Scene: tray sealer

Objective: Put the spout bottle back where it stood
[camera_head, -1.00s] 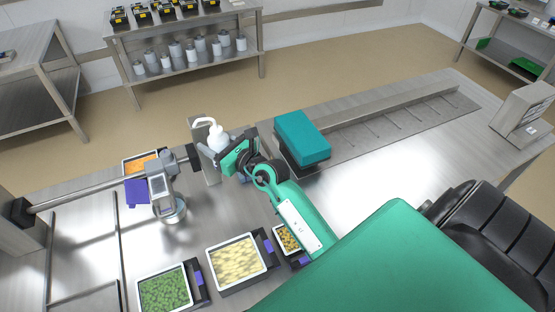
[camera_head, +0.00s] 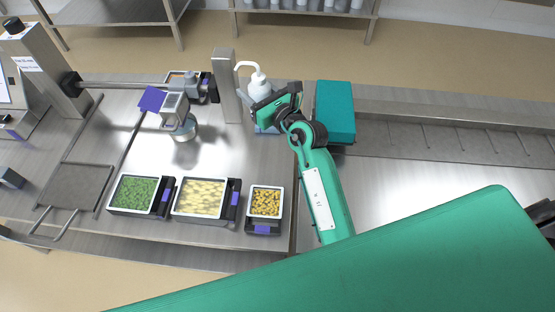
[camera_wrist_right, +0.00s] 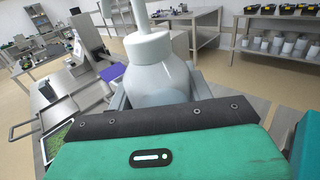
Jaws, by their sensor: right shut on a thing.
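The spout bottle (camera_head: 258,80) is white with a curved spout, and it stands upright beside a metal post in the head view. My right gripper (camera_head: 265,103) is shut on its body. In the wrist view the grey-white bottle (camera_wrist_right: 157,68) fills the space between the two jaws, its spout cut off by the top edge. The bottle's base is hidden behind the gripper; a small pale blue patch (camera_head: 266,129) shows below it, and I cannot tell whether the bottle touches a surface. My left gripper is not in view.
The metal post (camera_head: 226,85) stands just left of the bottle, and a teal block (camera_head: 335,110) lies just right of my wrist. Trays of green (camera_head: 138,193), pale (camera_head: 203,197) and yellow-brown food (camera_head: 266,201) lie along the front. The sealing head (camera_head: 175,110) is further left.

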